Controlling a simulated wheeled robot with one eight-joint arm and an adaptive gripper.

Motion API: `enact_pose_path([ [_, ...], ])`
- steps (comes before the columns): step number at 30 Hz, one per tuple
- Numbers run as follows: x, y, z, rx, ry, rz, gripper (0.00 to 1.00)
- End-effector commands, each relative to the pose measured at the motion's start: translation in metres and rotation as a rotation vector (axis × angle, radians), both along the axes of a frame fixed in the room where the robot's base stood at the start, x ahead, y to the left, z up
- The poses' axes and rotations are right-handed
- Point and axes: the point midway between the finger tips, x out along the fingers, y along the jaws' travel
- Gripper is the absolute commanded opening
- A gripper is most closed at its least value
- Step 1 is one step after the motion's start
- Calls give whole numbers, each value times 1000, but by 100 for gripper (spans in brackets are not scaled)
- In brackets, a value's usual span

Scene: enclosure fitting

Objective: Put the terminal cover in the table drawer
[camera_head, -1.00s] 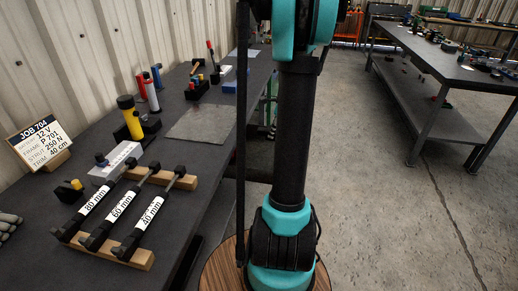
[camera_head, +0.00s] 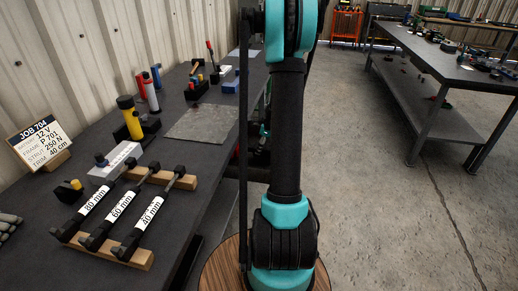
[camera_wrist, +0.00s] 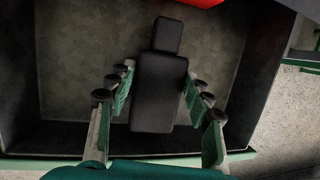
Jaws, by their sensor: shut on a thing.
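The terminal cover (camera_wrist: 160,92), a black block with a narrower stub at one end, sits between the fingers of my gripper (camera_wrist: 160,98) in the wrist view. My gripper is shut on it, with a green-padded finger along each side. Below and around it is the open table drawer (camera_wrist: 85,65), with a mottled grey floor and dark walls. The cover appears over the drawer floor; whether it touches the floor I cannot tell. In the head view my arm hides most of this area.
A red thing (camera_wrist: 195,2) shows at the top edge of the wrist view. The dark table (camera_head: 190,205) carries labelled struts (camera_head: 120,207), a job sign (camera_head: 40,143) and a grey mat (camera_head: 202,122). Another table (camera_head: 440,60) stands right; floor between is clear.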

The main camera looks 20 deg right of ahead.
Motion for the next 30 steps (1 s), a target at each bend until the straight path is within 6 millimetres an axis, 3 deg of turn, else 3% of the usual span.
enact_pose_path([
  [4,4,6,-15,0,-1,2,0],
  [14,5,7,-18,0,0,0,0],
  [15,5,7,-18,0,0,0,55],
  [19,4,7,-18,0,0,0,71],
  [30,4,6,-15,0,0,0,72],
])
